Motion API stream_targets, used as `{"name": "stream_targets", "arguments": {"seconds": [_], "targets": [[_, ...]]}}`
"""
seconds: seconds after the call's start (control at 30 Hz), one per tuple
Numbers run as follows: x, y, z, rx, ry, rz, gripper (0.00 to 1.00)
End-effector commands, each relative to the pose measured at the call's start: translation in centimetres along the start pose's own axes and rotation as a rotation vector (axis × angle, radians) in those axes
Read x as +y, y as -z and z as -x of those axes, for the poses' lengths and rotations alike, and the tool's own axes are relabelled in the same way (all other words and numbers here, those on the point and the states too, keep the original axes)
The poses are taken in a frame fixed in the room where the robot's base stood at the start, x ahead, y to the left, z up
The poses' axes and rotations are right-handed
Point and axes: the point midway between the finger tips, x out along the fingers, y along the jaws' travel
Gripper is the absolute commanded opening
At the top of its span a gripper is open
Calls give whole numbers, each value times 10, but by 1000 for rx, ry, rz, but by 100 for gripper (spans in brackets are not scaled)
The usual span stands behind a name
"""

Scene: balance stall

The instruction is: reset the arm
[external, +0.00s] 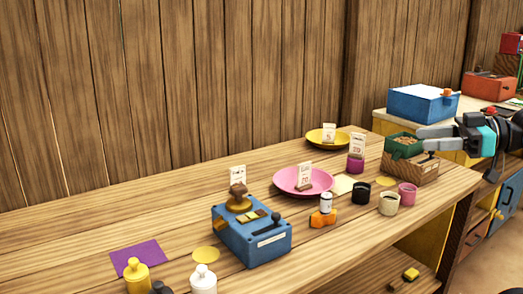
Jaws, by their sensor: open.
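My gripper (424,139) is at the right side of the external view, with its two grey fingers pointing left. The fingers are apart and nothing shows between them. It is above the right end of the wooden counter (330,250), close to a green bin (390,145) and a brown wooden crate (427,170). I cannot tell whether the fingers touch the bin. The rest of my arm extends off the right edge of the picture.
A blue balance device (262,243) stands mid-counter. A pink plate (285,181) and a yellow plate (318,137) hold cards. Several small cups, including a black one (361,192), stand near my gripper. A blue box (410,104) is behind. Bottles stand front left.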

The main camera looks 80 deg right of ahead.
Motion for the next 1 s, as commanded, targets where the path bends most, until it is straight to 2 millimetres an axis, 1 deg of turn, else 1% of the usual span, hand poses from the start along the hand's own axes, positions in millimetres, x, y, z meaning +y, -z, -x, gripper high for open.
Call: {"name": "stream_targets", "arguments": {"seconds": [0.03, 0.1, 0.2, 1.0], "targets": [[-2, 0, 8, 33, 7, -2, 48], [-4, 1, 16, 69, 12, -6, 48], [-6, 2, 22, 97, 17, -10, 48], [-6, 2, 23, 103, 18, -10, 48]]}}
